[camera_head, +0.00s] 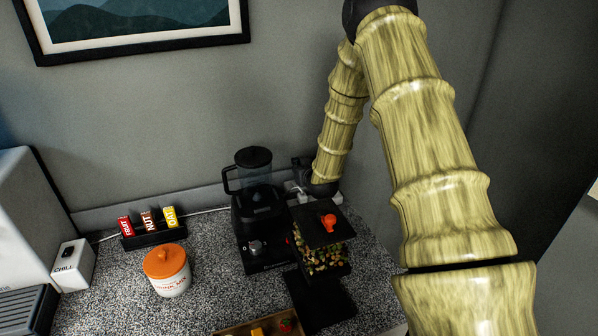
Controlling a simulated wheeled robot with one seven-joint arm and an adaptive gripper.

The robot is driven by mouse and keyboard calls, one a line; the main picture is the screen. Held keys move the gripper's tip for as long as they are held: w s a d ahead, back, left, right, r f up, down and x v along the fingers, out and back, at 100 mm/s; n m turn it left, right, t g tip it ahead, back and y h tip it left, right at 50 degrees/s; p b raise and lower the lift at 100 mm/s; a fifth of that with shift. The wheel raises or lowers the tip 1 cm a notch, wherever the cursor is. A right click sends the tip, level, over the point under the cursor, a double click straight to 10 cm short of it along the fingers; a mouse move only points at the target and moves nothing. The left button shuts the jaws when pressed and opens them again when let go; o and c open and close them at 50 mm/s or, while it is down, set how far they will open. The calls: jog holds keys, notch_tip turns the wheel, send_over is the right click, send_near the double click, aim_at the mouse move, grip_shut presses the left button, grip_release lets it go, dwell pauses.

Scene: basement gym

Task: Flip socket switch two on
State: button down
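My arm reaches down from the upper right to the back of the counter. My gripper (302,171) is a small dark shape at the wall, between the blender and the arm's last link. Its fingers are too small and dark to tell whether they are open or shut. A white socket piece (292,187) shows low by the wall just below the gripper, partly hidden by the blender and a dispenser. Single switches, their numbers and their positions cannot be made out. Contact between gripper and socket cannot be told.
A black blender (258,205) and a black dispenser with mixed pieces (322,252) stand close in front of the socket area. An orange-lidded jar (167,275), a bar rack (152,236) and a white CHILL box (73,265) stand left. A wooden tray (235,331) is at the front.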

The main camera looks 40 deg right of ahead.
jog(key=b+v, duration=0.1)
jog(key=v, duration=0.1)
jog(key=b+v, duration=0.1)
jog(key=v, duration=0.2)
jog(key=b+v, duration=0.1)
jog(key=v, duration=0.2)
jog(key=shift+s+r, duration=0.2)
jog(key=shift+r, duration=0.15)
jog(key=shift+s+a+r+b, duration=0.2)
jog(key=shift+s+r+b, duration=0.1)
jog(key=shift+s, duration=0.35)
